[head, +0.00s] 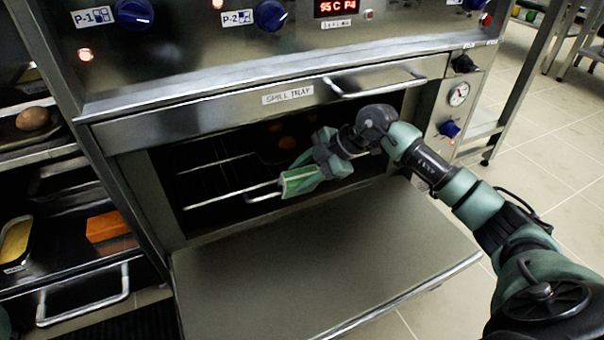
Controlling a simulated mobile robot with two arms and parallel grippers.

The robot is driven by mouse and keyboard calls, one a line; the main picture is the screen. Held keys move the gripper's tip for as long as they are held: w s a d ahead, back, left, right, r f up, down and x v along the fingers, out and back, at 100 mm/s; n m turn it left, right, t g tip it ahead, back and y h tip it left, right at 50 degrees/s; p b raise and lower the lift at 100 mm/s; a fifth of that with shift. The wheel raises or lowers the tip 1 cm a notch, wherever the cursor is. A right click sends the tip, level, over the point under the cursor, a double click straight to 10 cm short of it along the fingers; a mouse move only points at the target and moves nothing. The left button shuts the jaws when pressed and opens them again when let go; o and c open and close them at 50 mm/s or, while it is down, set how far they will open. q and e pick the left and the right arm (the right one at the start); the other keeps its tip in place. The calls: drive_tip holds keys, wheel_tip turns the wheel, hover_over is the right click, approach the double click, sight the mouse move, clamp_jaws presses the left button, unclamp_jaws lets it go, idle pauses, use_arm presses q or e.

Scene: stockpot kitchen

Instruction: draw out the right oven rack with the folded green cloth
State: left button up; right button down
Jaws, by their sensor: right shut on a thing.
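My right gripper (316,170) is at the oven opening, shut on the folded green cloth (299,181). The cloth lies against the front bar of the oven rack (230,194), towards its right part; the fingers hide where cloth and bar meet. The rack's wires run back into the dark oven. Some round brownish things (287,142) show dimly deeper inside, too dark to name. My left gripper is out of view.
The oven door (320,260) is folded down flat in front of the opening. The spill tray (270,100) with its handle is just above. A shelf unit at left holds an orange block (107,226) and a yellow-filled pan (15,241). Tiled floor lies free at right.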

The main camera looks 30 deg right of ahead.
drive_tip(key=shift+f, duration=0.15)
drive_tip(key=shift+w+f, duration=0.3)
drive_tip(key=shift+f, duration=0.55)
drive_tip(key=shift+s+r+p, duration=0.15)
drive_tip(key=shift+s+p, duration=0.2)
drive_tip(key=shift+p, duration=0.25)
drive_tip(key=shift+s+p, duration=0.85)
drive_tip(key=shift+p, duration=0.15)
drive_tip(key=shift+s+a, duration=0.1)
drive_tip(key=shift+s, duration=0.2)
